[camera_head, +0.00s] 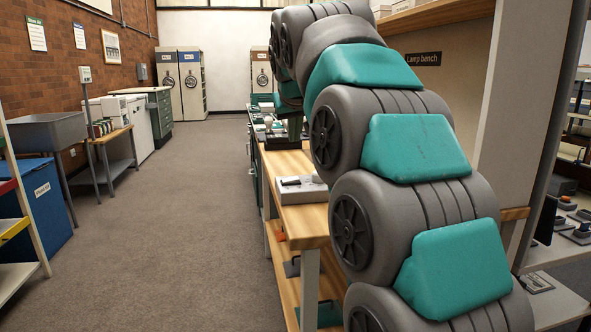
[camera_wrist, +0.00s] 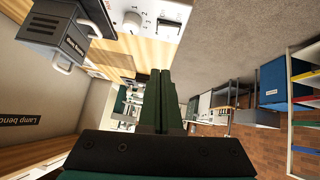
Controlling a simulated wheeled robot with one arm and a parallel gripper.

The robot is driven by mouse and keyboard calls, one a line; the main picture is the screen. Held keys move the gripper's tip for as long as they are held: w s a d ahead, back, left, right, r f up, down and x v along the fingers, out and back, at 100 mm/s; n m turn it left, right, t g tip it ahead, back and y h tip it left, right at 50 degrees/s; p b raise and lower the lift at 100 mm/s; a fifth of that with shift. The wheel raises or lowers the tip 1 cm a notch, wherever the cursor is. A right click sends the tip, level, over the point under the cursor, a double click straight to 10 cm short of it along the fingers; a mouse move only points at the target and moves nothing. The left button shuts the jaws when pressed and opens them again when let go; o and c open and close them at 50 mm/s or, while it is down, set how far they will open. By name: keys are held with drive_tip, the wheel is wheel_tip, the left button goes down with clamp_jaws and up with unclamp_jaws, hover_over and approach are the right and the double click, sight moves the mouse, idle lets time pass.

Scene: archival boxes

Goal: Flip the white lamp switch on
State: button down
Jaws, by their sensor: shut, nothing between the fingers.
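A white control box (camera_wrist: 153,15) shows at the top of the wrist view, cut by the frame edge. It carries a white knob (camera_wrist: 132,21) beside printed numbers and a dark-framed switch (camera_wrist: 168,24). I cannot tell whether the switch is on or off. A white box with a black part on top (camera_head: 313,190) sits on the wooden bench in the head view; it may be the same box. My gripper (camera_wrist: 165,72) is shut and empty, its dark green fingers together, and appears apart from the switch. In the head view my arm hides most of the gripper.
A dark grey labelled box with pale handles (camera_wrist: 57,32) stands beside the control box. The wooden bench (camera_head: 305,222) has a "Lamp bench" sign (camera_head: 423,59) on the panel behind. Open carpeted floor (camera_head: 175,200) lies left of the bench. A blue bin (camera_head: 48,205) stands farther left.

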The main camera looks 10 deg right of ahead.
hover_over(291, 180)
drive_tip(key=s, duration=0.1)
drive_tip(key=f, duration=0.5)
drive_tip(key=f+p, duration=0.1)
drive_tip(key=f, duration=0.2)
drive_tip(key=shift+d+f, duration=0.15)
drive_tip(key=shift+d, duration=0.1)
drive_tip(key=shift+d+f, duration=0.2)
drive_tip(key=shift+f, duration=1.1)
drive_tip(key=shift+s+f, duration=0.1)
